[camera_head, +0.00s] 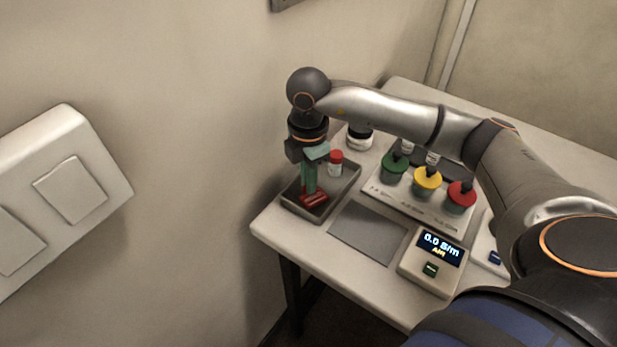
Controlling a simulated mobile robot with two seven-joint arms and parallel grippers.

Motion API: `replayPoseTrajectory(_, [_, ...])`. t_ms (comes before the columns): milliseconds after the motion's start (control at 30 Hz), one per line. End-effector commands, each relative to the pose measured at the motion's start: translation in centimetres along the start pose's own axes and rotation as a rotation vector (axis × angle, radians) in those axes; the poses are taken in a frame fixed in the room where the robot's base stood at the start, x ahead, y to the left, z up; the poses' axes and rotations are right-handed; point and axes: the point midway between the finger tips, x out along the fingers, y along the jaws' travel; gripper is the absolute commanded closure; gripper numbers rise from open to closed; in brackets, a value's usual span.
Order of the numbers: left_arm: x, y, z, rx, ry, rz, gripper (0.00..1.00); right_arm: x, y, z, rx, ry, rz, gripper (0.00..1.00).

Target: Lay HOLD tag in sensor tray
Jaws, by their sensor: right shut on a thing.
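The sensor tray appears to be the shallow dark grey tray (346,193) at the left end of the table. My right gripper (312,192) points down into it, with its greenish fingers shut on a small red piece, which looks like the HOLD tag (315,200). The tag is low, inside the tray's outline near its front. I cannot tell whether it touches the tray floor, and no lettering on it is readable. The fingers hide part of the tag and tray. My left gripper is not in view.
A red-capped vial (335,164) stands in the tray's back part. A dark-topped jar (360,138) is behind. To the right are a grey mat (368,232), a meter reading 0.0 (432,262), and a panel with green (394,167), yellow (427,180) and red (461,196) caps.

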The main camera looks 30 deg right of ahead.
Motion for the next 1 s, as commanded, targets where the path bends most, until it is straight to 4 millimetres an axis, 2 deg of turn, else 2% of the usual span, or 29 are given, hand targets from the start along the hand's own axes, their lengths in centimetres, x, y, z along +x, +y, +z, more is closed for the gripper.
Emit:
replayPoseTrajectory(133, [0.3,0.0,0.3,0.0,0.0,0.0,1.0,0.5,0.0,0.0,0.0,0.0,0.0,1.0])
replayPoseTrajectory(167, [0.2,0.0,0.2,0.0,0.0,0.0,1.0,0.3,0.0,0.0,0.0,0.0,0.0,0.87])
replayPoseTrajectory(400, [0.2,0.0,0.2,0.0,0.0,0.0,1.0,0.3,0.0,0.0,0.0,0.0,0.0,0.6])
replayPoseTrajectory(633, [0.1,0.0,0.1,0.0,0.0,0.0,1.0,0.2,0.0,0.0,0.0,0.0,0.0,0.6])
replayPoseTrajectory(767, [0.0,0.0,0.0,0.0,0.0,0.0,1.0,-0.5,0.1,0.0,0.0,0.001,0.002,0.6])
replayPoseTrajectory(867, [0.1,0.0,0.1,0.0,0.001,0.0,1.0,-1.9,0.1,0.0,0.0,0.0,0.005,0.6])
replayPoseTrajectory(1000, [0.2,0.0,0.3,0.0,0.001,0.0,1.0,-5.0,0.1,-0.1,-0.001,0.001,0.006,0.6])
